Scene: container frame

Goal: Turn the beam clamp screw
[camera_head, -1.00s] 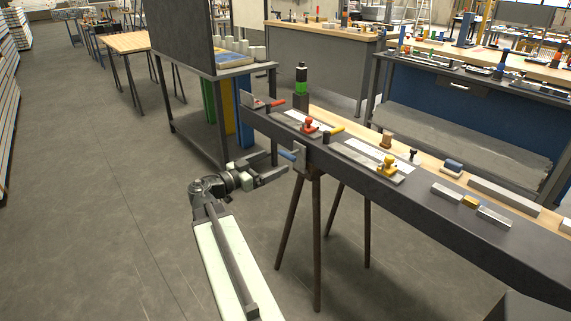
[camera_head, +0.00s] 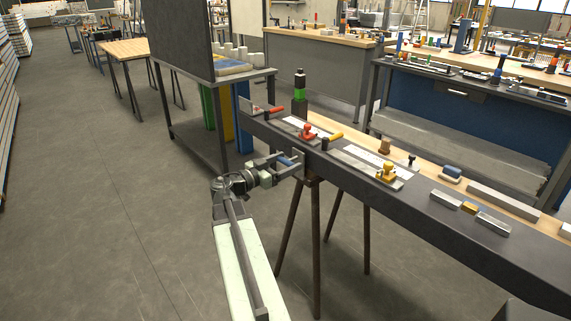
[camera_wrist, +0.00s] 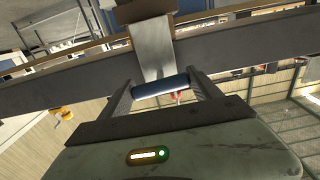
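The beam clamp (camera_head: 298,164) is a grey plate on the side of the dark beam (camera_head: 350,183), and its plate also shows in the wrist view (camera_wrist: 152,48). Its screw has a blue cylindrical handle (camera_head: 284,161). In the wrist view the blue handle (camera_wrist: 160,87) lies crosswise between my fingers. My gripper (camera_head: 281,163) is open around the handle, with one finger near each end. In the wrist view my gripper (camera_wrist: 163,92) shows narrow gaps at the handle's ends; I cannot tell whether either finger touches it.
A red toggle clamp (camera_head: 308,132) and a yellow one (camera_head: 387,172) stand on the beam top. A dark trestle leg (camera_head: 289,225) stands under the beam. A shelved table (camera_head: 172,105) is behind my arm. The floor to the left is clear.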

